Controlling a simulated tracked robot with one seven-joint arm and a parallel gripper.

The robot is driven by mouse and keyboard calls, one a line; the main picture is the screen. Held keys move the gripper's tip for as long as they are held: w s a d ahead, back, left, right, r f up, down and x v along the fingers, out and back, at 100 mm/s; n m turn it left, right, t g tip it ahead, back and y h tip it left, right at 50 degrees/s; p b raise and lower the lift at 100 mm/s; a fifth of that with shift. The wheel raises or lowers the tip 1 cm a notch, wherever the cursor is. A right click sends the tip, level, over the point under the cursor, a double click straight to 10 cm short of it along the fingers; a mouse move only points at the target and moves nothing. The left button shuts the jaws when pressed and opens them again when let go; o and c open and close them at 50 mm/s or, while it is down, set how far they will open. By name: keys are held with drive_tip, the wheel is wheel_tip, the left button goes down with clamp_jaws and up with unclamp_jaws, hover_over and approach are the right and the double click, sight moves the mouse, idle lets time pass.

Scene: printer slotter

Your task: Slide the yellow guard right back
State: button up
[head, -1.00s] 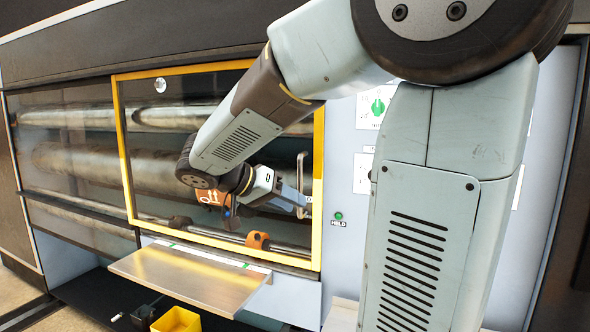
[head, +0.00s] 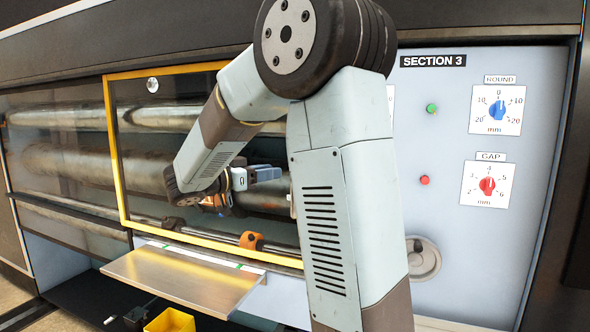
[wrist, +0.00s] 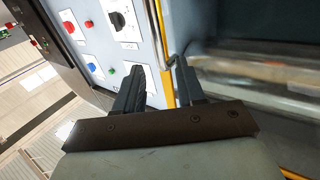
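The yellow guard (head: 117,150) is a clear pane in a yellow frame over the machine's rollers, in the head view. My arm hides its right side there. In the wrist view its yellow edge (wrist: 165,75) runs upright, with a thin metal handle (wrist: 160,30) beside it. My gripper (wrist: 160,68) is open, its two dark fingers apart. The handle's bent end lies close to the right fingertip; I cannot tell whether they touch. In the head view my gripper (head: 278,174) points right in front of the pane, its tips partly hidden by my arm.
A pale control panel (head: 452,130) marked Section 3, with knobs and buttons, stands right of the guard. A metal shelf (head: 180,274) juts out below it. A yellow bin (head: 170,320) is under the shelf. An orange collar (head: 251,241) sits on a lower bar.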

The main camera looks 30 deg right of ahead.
drive_tip(key=d, duration=0.8)
drive_tip(key=shift+w+d, duration=0.15)
drive_tip(key=shift+w, duration=0.15)
clamp_jaws()
drive_tip(key=shift+d, duration=0.1)
